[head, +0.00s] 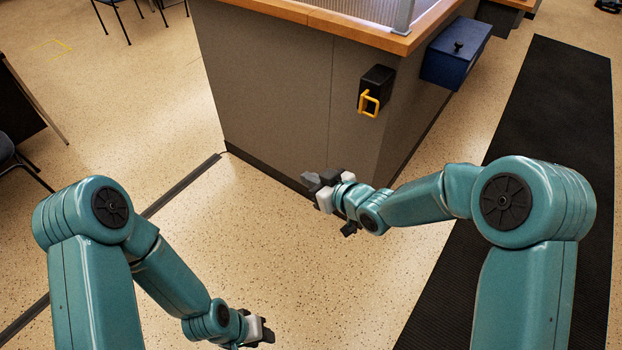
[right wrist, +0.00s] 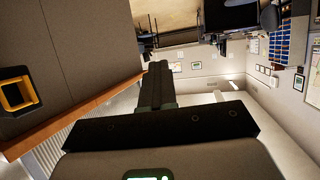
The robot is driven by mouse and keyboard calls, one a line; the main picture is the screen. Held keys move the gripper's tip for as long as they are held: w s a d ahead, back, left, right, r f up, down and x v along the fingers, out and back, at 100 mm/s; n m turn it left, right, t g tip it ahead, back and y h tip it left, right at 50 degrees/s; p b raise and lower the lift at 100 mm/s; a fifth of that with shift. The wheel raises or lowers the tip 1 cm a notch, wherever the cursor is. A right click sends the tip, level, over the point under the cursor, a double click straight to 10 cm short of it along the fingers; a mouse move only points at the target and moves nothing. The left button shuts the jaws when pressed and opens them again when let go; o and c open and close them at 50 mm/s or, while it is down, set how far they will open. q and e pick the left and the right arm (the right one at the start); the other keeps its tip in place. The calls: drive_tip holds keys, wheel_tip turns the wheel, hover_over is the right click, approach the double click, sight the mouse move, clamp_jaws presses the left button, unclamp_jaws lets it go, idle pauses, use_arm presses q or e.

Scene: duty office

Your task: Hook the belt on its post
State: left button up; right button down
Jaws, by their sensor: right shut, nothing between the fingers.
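A black box (head: 376,82) is fixed to the grey side of the counter near its corner. A yellow loop handle (head: 369,103) sticks out from it. The box with its yellow loop (right wrist: 18,94) also shows at the left edge of the right wrist view. No stretched belt and no clear post are in view. My right gripper (head: 315,186) is in front of the counter, below and left of the yellow loop and apart from it. Its fingers (right wrist: 155,82) are shut and empty. My left gripper (head: 266,331) is low at the bottom edge, over the floor; its fingers are too small to judge.
The grey counter (head: 270,85) with a wooden top edge stands ahead. A blue box (head: 456,55) hangs on its right side. A black mat (head: 545,130) lies at the right. A dark strip (head: 185,185) crosses the floor at the left. Chairs stand at the far left.

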idle(0.8)
drive_tip(key=c, duration=1.2)
unclamp_jaws()
drive_tip(key=v, duration=1.6)
drive_tip(key=shift+s+b, duration=0.15)
drive_tip(key=shift+b, duration=0.2)
